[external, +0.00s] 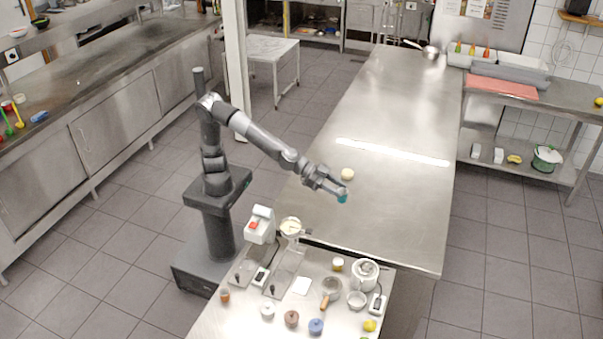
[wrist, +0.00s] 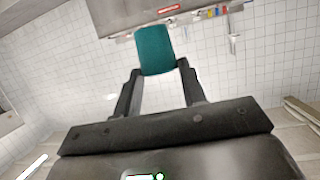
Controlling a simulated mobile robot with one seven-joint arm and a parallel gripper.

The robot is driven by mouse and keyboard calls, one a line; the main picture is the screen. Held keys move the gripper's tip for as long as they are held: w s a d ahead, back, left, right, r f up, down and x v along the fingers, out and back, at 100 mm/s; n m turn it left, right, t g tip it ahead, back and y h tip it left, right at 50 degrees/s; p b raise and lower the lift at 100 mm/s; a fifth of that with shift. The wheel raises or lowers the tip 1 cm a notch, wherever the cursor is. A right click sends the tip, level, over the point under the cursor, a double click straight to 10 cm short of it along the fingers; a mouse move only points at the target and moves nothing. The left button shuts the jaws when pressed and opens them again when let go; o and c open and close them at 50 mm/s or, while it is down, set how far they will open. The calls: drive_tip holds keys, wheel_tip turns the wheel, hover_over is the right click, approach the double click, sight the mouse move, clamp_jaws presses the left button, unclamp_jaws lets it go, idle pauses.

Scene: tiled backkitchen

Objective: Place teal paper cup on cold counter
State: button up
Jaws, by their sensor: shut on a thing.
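The teal paper cup (wrist: 156,50) is between the fingertips of my gripper (wrist: 158,74) in the wrist view. My gripper is shut on it. In the external view the small teal cup (external: 342,198) hangs at the end of my gripper (external: 340,189), over the near part of the long steel counter (external: 400,120). I cannot tell exactly how high it is above the surface. Which surface is the cold counter is not labelled in the pictures.
A pale round item (external: 347,174) lies on the steel counter just behind my gripper. A front table (external: 230,325) holds a scale, jars, a sieve and a white mixer. Most of the long counter is bare. A pan (external: 430,51) stands at its far end.

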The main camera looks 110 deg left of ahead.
drive_tip(key=s+d+r, duration=0.1)
drive_tip(key=s+d, duration=0.6)
drive_tip(key=d, duration=0.6)
drive_tip(key=s+d+n+y, duration=0.1)
drive_tip(key=s+d, duration=0.7)
drive_tip(key=d, duration=0.6)
drive_tip(key=s+d+r, duration=0.1)
drive_tip(key=s+d, duration=0.6)
drive_tip(key=d, duration=0.6)
wheel_tip(320, 180, down, 18)
drive_tip(key=shift+d, duration=0.15)
drive_tip(key=shift+f, duration=4.8)
drive_tip(key=o, duration=1)
drive_tip(key=shift+s+f, duration=0.1)
